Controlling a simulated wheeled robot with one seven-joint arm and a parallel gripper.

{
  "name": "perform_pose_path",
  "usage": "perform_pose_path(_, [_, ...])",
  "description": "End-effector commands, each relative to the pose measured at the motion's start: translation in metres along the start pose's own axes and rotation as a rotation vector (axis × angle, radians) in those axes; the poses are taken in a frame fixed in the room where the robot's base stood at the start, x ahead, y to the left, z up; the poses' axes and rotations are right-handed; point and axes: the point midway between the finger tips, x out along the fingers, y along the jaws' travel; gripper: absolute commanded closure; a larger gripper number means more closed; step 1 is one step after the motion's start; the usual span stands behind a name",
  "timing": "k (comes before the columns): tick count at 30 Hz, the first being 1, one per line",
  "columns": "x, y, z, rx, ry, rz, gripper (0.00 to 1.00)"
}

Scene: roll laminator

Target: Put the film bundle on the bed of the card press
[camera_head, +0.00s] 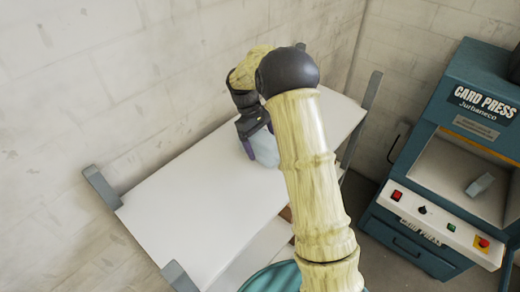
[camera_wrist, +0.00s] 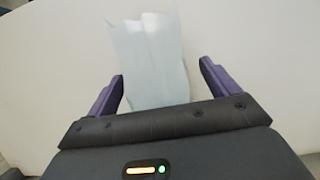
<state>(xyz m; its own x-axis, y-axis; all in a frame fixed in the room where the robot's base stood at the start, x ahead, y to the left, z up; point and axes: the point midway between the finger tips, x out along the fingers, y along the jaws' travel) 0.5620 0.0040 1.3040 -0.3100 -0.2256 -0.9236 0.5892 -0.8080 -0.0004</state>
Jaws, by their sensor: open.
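The film bundle (camera_wrist: 150,55) is a pale, translucent bluish block of sheets on the white table. In the wrist view it lies between and beyond the two purple fingers of my gripper (camera_wrist: 158,85), with a gap showing on each side. My gripper is open. In the head view the bundle (camera_head: 265,148) is partly hidden by my arm, and my gripper (camera_head: 250,145) is down at the table beside it. The card press (camera_head: 430,160) is a teal machine at the right. Its pale bed (camera_head: 450,178) shows inside the opening, with a small grey block (camera_head: 479,184) there.
The white table (camera_head: 190,220) has grey upright posts (camera_head: 100,187) at its corners and stands near the brick wall. Its left part is clear. The press front has a white panel with red, black, green and yellow controls (camera_head: 440,222). Floor shows between table and press.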

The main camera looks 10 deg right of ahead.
Motion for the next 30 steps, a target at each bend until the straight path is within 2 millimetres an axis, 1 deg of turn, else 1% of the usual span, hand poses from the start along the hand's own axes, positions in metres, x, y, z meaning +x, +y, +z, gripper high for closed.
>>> perform_pose_path(7, [0.000, 0.000, 0.000, 0.000, 0.000, 0.000, 0.13])
perform_pose_path(11, [0.000, 0.000, 0.000, 0.000, 0.000, 0.000, 0.38])
perform_pose_path(12, [0.000, 0.000, 0.000, 0.000, 0.000, 0.000, 0.46])
perform_pose_path(14, [0.000, 0.000, 0.000, 0.000, 0.000, 0.000, 0.58])
perform_pose_path(15, [0.000, 0.000, 0.000, 0.000, 0.000, 0.000, 0.61])
perform_pose_path(16, [0.000, 0.000, 0.000, 0.000, 0.001, 0.000, 0.61])
perform_pose_path(17, [0.000, 0.000, 0.000, 0.000, 0.001, 0.000, 0.65])
perform_pose_path(23, [-0.001, 0.000, 0.000, 0.000, 0.001, 0.001, 0.65])
perform_pose_path(27, [-0.009, 0.001, 0.003, 0.001, 0.004, 0.003, 0.65])
perform_pose_path(30, [-0.021, 0.001, 0.008, 0.003, 0.006, 0.003, 0.65])
